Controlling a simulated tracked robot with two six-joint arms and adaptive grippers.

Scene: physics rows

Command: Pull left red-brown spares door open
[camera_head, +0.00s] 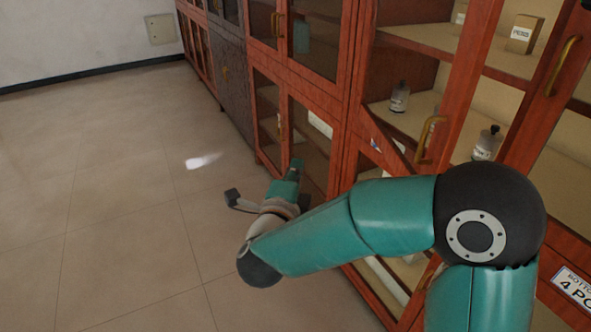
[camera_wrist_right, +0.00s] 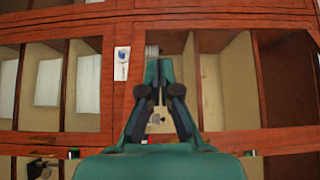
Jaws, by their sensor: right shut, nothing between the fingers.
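Red-brown glazed cabinet doors line the right side of the head view. One lower door (camera_head: 308,122) stands near my right gripper (camera_head: 296,168) and looks closed. A nearer upper door (camera_head: 455,115) carries a curved brass handle (camera_head: 427,138). No readable label tells me which one is the spares door. My right gripper is shut and empty, low in front of the cabinet. In the right wrist view my gripper (camera_wrist_right: 154,52) points at a red-brown frame with shelf compartments behind it. I cannot tell whether it touches the frame. My left gripper is not in view.
Bottles (camera_head: 399,97) and a small box (camera_head: 524,34) stand on the cabinet shelves. A dark cabinet section (camera_head: 231,80) is farther back. The tiled floor (camera_head: 110,190) to the left is clear. A small label (camera_wrist_right: 122,63) is on the frame.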

